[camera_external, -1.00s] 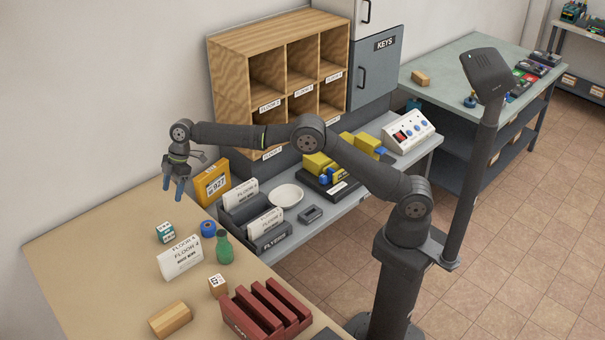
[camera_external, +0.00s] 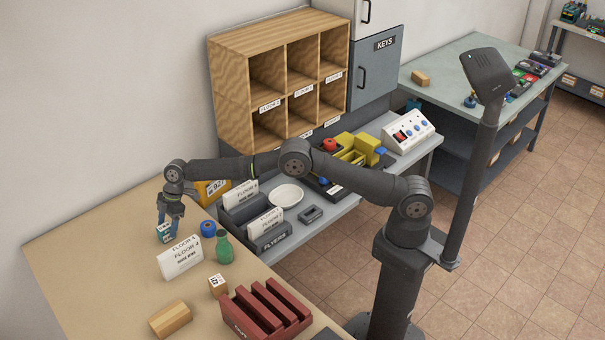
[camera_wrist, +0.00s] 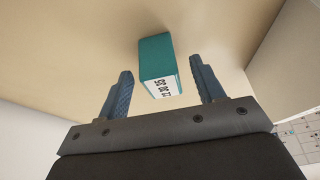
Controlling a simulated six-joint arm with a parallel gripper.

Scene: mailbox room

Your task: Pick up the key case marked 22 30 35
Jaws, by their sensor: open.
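The key case (camera_wrist: 154,52) is a small teal block with a white label reading 22 30 35. In the wrist view it lies between and a little beyond the two blue fingertips of my gripper (camera_wrist: 163,80), with a gap on each side. In the external view the key case (camera_external: 163,236) sits on the tan table's left part. My gripper (camera_external: 170,212) points down right above it, open and empty, and its fingers partly cover the case.
White FLOOR 4 mail (camera_external: 181,260) stands close in front of the case. A blue ring-shaped item (camera_external: 208,229) and a green bottle (camera_external: 224,248) are to its right. A dice-like cube (camera_external: 217,285), a wooden block (camera_external: 170,319) and a red rack (camera_external: 268,308) are nearer. The table's left side is clear.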

